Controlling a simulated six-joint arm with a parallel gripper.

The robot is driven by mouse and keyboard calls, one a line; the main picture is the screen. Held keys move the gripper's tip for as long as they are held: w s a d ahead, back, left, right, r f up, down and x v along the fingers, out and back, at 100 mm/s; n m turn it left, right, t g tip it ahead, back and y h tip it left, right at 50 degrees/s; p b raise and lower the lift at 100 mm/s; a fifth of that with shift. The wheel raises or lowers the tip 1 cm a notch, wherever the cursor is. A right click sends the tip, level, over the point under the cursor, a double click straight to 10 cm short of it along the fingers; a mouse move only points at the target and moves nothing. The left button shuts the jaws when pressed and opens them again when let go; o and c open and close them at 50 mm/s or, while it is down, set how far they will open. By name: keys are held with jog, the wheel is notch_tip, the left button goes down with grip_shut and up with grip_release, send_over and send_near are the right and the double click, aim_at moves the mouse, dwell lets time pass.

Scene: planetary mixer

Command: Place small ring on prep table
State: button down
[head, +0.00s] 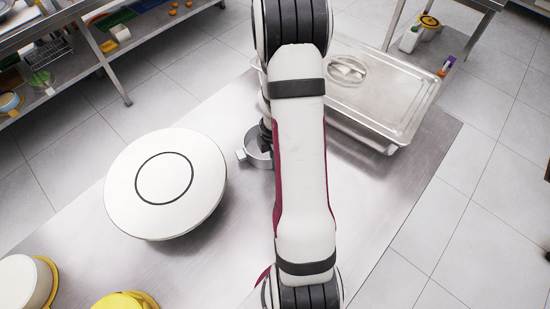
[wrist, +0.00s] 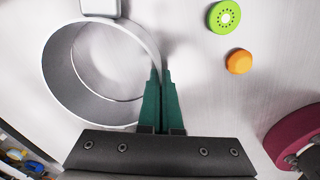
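The small ring is a plain metal band with a block-like tab. In the head view the ring (head: 257,150) shows just left of my arm, partly hidden by it. In the wrist view the ring (wrist: 62,80) fills the left side. My gripper (wrist: 161,72) has its two green fingers close together, with the ring's right wall between them, so it appears shut on the ring. The fingers are hidden by my arm in the head view. The steel prep table (head: 385,205) lies below; I cannot tell whether the ring touches it.
A white round stand (head: 205,185) is on the left. A kiwi slice (wrist: 225,16) and an orange piece (wrist: 239,62) lie right of the fingers. The table's right front is clear.

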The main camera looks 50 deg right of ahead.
jog(key=shift+f, duration=0.1)
jog(key=c, duration=1.1)
grip_release()
